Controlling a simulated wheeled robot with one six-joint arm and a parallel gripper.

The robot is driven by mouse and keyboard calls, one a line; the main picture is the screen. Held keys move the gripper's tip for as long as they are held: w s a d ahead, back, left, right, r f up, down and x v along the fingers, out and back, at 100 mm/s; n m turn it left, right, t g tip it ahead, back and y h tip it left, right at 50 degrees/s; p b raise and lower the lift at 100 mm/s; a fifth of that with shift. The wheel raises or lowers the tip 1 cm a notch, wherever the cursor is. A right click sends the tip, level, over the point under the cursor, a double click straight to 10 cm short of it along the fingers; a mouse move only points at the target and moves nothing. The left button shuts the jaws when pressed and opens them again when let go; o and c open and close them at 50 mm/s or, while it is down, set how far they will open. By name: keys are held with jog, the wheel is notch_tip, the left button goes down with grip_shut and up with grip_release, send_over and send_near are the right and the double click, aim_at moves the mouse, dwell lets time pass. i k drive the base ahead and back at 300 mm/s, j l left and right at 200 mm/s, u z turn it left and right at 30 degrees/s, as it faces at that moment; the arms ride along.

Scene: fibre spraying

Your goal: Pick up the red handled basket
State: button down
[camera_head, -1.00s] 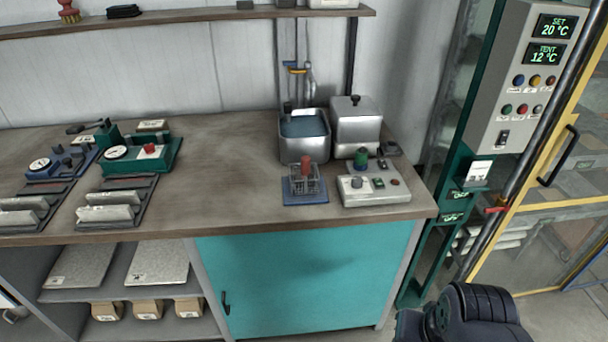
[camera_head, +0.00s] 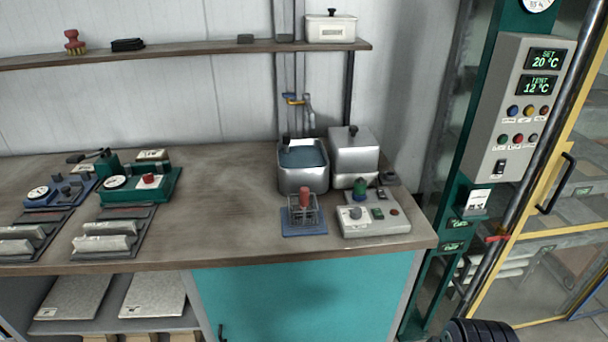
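The red handled basket (camera_head: 303,211) is a small wire basket with a red grip on top. It stands upright on a blue mat (camera_head: 304,235) near the front edge of the wooden bench. A metal water bath (camera_head: 303,176) stands just behind it. My gripper is not in view; only a dark part of my arm shows at the bottom right, below the bench top and well apart from the basket.
A grey control box (camera_head: 372,221) with a green knob stands close right of the basket. A lidded metal container (camera_head: 354,156) is behind it. The bench (camera_head: 226,207) is clear left of the basket. Green and blue devices stand further left.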

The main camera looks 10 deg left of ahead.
aim_at(304, 194)
jog(key=i+j+u, duration=0.25)
jog(key=i, duration=0.2)
jog(key=i+j+u, duration=0.2)
jog(key=i, duration=0.3)
jog(key=j, duration=0.1)
